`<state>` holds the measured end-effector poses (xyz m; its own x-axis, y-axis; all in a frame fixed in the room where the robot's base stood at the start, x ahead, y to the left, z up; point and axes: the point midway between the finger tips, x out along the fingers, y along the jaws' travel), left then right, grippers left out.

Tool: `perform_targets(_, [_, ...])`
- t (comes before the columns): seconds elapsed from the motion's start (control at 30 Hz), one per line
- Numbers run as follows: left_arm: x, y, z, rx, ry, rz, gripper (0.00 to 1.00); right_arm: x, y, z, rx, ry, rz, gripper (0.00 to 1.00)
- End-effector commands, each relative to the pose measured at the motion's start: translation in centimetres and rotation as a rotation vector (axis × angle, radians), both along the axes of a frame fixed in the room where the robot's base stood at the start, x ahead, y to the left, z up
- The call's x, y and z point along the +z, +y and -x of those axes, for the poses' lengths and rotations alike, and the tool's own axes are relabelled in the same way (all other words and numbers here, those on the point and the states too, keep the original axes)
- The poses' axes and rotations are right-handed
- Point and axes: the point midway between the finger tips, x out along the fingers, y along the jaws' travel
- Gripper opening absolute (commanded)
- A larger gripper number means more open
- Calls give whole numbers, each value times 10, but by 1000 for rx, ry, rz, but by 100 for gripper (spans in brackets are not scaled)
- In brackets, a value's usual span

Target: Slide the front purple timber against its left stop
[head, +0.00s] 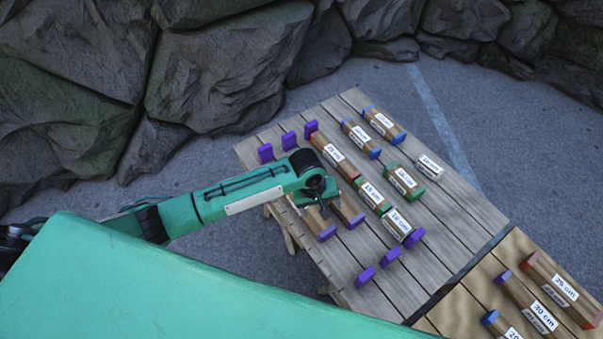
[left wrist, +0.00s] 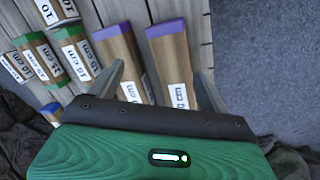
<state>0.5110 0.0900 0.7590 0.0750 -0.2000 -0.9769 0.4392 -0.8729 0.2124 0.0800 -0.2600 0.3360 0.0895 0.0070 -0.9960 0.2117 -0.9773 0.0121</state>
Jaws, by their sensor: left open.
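The front purple timber (head: 325,232) lies on the slatted table, its right end clear of the right purple stop (head: 365,277). Its left end is largely hidden by my left arm, so its gap to the left purple stop (head: 265,153) is unclear. A second purple timber (head: 353,218) lies beside it, farther back. My left gripper (head: 322,207) is open above the timbers. In the left wrist view, the front timber (left wrist: 170,55) shows between the spread fingers (left wrist: 163,70), and the left finger overlaps the second timber (left wrist: 116,50). Contact cannot be told.
The second row has a left stop (head: 289,140) and a right stop (head: 391,255). Several labelled timbers with red, green and blue ends lie farther back on the table (head: 460,225). Another table at lower right holds longer timbers (head: 550,290). Rocks stand behind.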

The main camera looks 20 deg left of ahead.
Motion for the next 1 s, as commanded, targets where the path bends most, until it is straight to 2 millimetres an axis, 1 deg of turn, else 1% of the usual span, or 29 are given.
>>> perform_targets(0.03, [7, 11, -14, 55, 15, -32, 80, 0, 0, 0, 0, 0, 0, 36])
perform_targets(0.2, [23, 43, -42, 252, 79, -113, 80, -1, 0, -1, 0, -1, 0, 36])
perform_targets(0.3, [30, 58, -53, 345, 100, -149, 80, -1, -1, -1, 0, -1, 1, 36])
perform_targets(0.4, [35, 69, -59, 409, 114, -172, 80, -1, -2, -1, 1, -1, 2, 36])
perform_targets(0.53, [38, 74, -62, 443, 120, -183, 80, -1, -3, -1, 1, -1, 4, 36])
perform_targets(0.83, [38, 74, -62, 445, 121, -182, 80, -1, -6, -1, 1, -1, 6, 36])
perform_targets(0.93, [34, 74, -62, 445, 121, -182, 80, 0, -6, -1, 1, -1, 6, 36])
perform_targets(1.0, [28, 74, -62, 445, 121, -183, 80, 0, -6, -1, 1, -1, 6, 36])
